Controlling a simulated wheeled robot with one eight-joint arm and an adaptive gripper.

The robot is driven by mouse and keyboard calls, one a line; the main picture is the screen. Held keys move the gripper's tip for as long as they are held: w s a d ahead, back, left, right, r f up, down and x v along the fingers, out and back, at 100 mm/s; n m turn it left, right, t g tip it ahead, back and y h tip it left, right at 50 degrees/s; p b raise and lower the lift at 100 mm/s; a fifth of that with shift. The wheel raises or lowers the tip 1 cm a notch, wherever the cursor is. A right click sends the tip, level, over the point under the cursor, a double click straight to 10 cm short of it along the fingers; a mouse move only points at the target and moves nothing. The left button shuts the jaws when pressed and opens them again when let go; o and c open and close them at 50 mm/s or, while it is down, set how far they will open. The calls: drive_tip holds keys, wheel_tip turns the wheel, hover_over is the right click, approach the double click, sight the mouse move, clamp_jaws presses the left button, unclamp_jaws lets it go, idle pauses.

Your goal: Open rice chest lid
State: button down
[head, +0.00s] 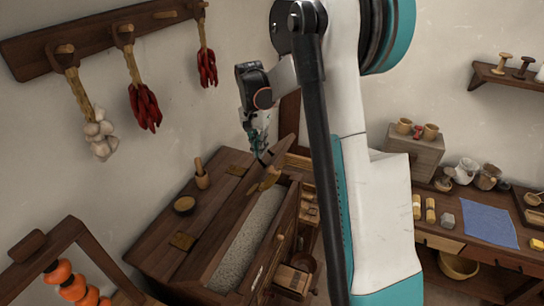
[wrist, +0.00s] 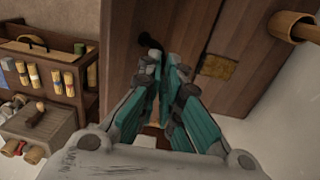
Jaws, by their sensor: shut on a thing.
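The rice chest (head: 262,262) is a long dark wooden box against the left wall in the head view. Its wooden lid (head: 222,222) is partly raised, and pale grains of rice (head: 247,235) show in the gap along its right side. In the wrist view the lid (wrist: 125,50) fills the upper middle, with a brass hinge plate (wrist: 218,67) beside it. My gripper (head: 266,160) is at the far end of the chest. It also shows in the wrist view (wrist: 163,75), shut on the lid's edge. The exact contact is hidden by the fingers.
Garlic (head: 98,138) and red chillies (head: 145,107) hang on the wall. A side table (head: 458,242) with several small items is at the right. My arm hides part of the middle.

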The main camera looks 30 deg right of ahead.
drive_tip(key=w+a+b, duration=0.1)
drive_tip(key=w+a, duration=0.7)
drive_tip(key=w, duration=0.2)
drive_tip(key=shift+w+f, duration=0.3)
drive_tip(key=shift+f, duration=0.15)
drive_tip(key=shift+s+d, duration=0.1)
drive_tip(key=shift+d, duration=0.05)
drive_tip(key=c, duration=1.7)
unclamp_jaws()
drive_tip(key=shift+w+d+r, duration=0.1)
drive_tip(key=shift+w+r, duration=0.05)
drive_tip(key=shift+w, duration=0.2)
wheel_tip(320, 180, up, 12)
drive_tip(key=shift+w+a, duration=0.3)
drive_tip(key=shift+w, duration=0.15)
